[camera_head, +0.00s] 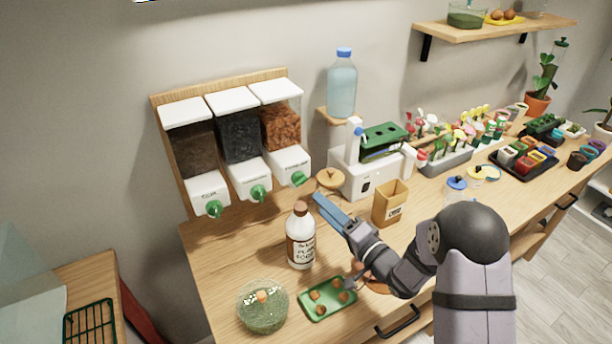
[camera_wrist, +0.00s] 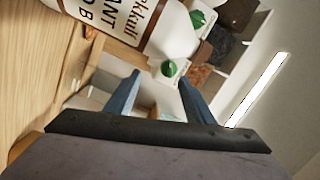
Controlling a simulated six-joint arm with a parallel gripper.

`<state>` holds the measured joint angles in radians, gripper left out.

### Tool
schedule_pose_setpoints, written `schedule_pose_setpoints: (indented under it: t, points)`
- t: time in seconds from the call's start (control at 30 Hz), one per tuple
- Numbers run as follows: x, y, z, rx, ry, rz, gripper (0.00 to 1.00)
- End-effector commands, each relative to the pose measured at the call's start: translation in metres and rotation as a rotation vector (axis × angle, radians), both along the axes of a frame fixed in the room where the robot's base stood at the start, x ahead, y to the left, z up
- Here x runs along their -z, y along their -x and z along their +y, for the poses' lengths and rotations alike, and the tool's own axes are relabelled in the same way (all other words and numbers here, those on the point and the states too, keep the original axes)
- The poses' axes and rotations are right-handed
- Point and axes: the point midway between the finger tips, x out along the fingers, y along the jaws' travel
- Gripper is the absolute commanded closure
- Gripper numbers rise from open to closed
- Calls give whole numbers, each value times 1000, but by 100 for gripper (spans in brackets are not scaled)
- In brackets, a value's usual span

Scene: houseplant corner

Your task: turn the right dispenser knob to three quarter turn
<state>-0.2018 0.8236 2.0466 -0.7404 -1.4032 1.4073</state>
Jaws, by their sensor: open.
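Three dispensers hang on a wooden backboard. The right dispenser (camera_head: 281,128) has a clear hopper of orange-brown pieces, a white lid and a green right knob (camera_head: 298,179) on its white base. That knob also shows in the wrist view (camera_wrist: 168,68), close to the line between my fingertips but beyond them. My gripper (camera_head: 317,197) has blue fingers and sits just below and right of the knob in the head view. In the wrist view my gripper (camera_wrist: 159,77) is open, with nothing between its fingers. The knob's exact turn angle is too small to tell.
The middle knob (camera_head: 258,192) and left knob (camera_head: 214,208) are alongside. A white plant food bottle (camera_head: 300,240) stands close to my gripper, filling the upper left in the wrist view. A wooden box (camera_head: 391,204) and a white machine (camera_head: 372,178) stand to the right.

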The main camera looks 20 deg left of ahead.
Motion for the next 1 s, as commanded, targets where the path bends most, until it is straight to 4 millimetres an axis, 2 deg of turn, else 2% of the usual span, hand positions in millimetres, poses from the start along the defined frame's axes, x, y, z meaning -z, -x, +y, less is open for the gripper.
schedule_pose_setpoints:
  t: [0.03, 0.3, 0.67, 1.0]
  points:
    - [-13, 0, 4, 8, 53, -58, 51]
    - [-26, -3, 11, 36, 231, -246, 51]
    - [-27, -7, 18, 36, 250, -270, 51]
    - [-28, -31, 47, 37, 250, -269, 51]
